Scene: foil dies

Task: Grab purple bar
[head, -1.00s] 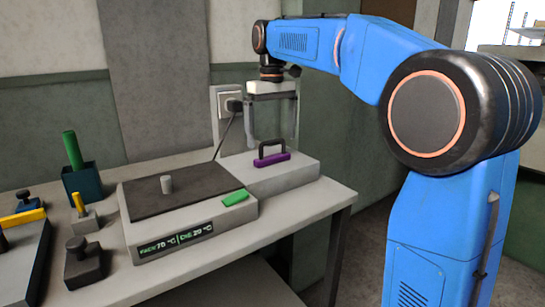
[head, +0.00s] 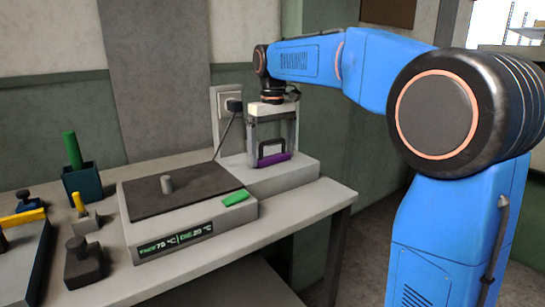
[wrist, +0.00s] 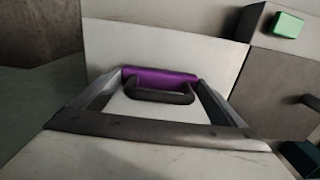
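The purple bar (head: 275,160) with a dark arched handle lies on the low grey block at the right end of the bench unit. My gripper (head: 272,157) points down over it, with one finger at each end of the bar. The fingers are spread wide, and the handle stands between them. In the wrist view the purple bar (wrist: 160,76) lies between the tips of my gripper (wrist: 158,84), its ends very close to them. I cannot tell whether either finger touches it. The bar rests on the block.
A dark plate (head: 184,188) with a small grey peg is left of the block. A green bar (head: 235,198) lies on the unit's edge. A teal holder (head: 84,185) with a green stick and several small tools stand at left.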

